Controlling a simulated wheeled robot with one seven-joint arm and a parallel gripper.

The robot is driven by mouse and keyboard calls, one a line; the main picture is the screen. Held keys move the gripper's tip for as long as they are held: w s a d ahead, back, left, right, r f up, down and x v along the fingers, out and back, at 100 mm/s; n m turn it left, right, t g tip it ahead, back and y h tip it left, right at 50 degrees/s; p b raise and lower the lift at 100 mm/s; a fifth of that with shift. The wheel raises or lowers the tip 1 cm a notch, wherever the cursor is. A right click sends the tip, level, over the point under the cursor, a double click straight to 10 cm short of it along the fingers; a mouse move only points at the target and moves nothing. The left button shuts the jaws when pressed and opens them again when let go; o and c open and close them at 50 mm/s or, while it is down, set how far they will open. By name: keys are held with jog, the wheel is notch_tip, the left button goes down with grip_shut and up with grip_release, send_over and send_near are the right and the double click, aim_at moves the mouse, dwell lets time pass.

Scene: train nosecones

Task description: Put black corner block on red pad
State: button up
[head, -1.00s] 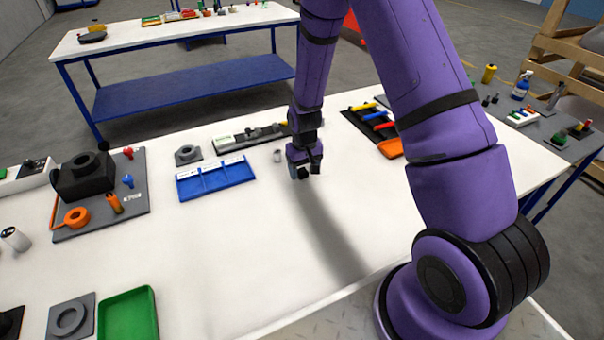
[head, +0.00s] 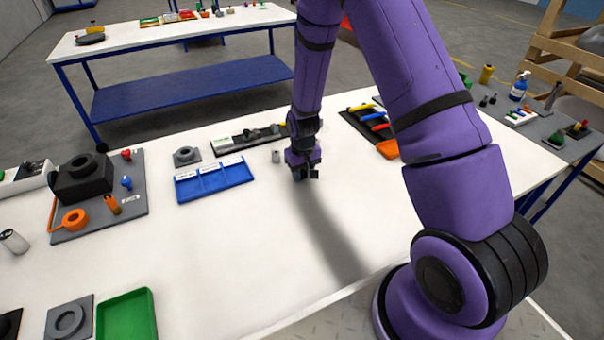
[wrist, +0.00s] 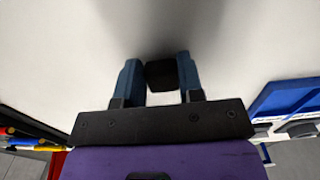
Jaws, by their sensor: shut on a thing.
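The black corner block (wrist: 160,74) is dark and small between the two blue fingers in the wrist view. My gripper (wrist: 157,80) is shut on it, with one finger on each side. Pale tabletop shows beyond the fingertips. In the head view my gripper (head: 305,175) hangs low over the middle of the white table, and the block cannot be made out clearly there. I cannot pick out a red pad for certain in either view.
A blue divided tray (head: 214,181) lies left of my gripper, with a small grey cylinder (head: 276,157) between. A dark tray of coloured parts (head: 372,124) is to the right. A green tray (head: 127,318) lies front left. The table's front middle is clear.

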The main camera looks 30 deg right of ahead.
aim_at(302, 174)
jog(key=shift+r, duration=0.55)
notch_tip(302, 174, up, 2)
jog(key=shift+r, duration=0.1)
jog(key=s, duration=0.5)
jog(key=s+a+r, duration=0.1)
jog(key=s, duration=0.9)
jog(key=shift+s+a+r, duration=0.3)
jog(key=shift+s, duration=0.1)
